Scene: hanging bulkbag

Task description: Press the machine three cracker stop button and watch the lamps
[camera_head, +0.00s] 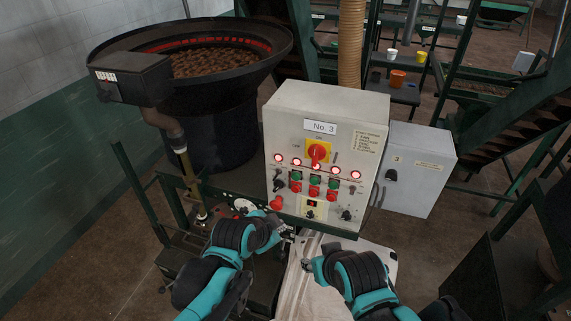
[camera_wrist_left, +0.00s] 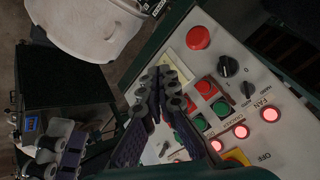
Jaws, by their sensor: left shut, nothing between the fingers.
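The grey control box marked No. 3 (camera_head: 298,112) has a row of lit lamps (camera_head: 336,170), red and green push buttons below them, and a red-handled yellow switch (camera_head: 318,151). Several lamps glow in the left wrist view, where one (camera_wrist_left: 270,113) is labelled FAN. My left gripper (camera_wrist_left: 170,92) is shut and empty before the panel, hiding part of the button group. In the head view it (camera_head: 286,233) is by the box's lower edge. My right gripper (camera_head: 306,264) is low right; its fingers are unclear.
A large red mushroom button (camera_head: 276,203) and black knobs (camera_head: 346,215) project from the panel's lower part. A grey side box (camera_head: 420,165) adjoins on the right. A black hopper (camera_head: 205,90) stands left. A pale bag (camera_head: 310,290) hangs below.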

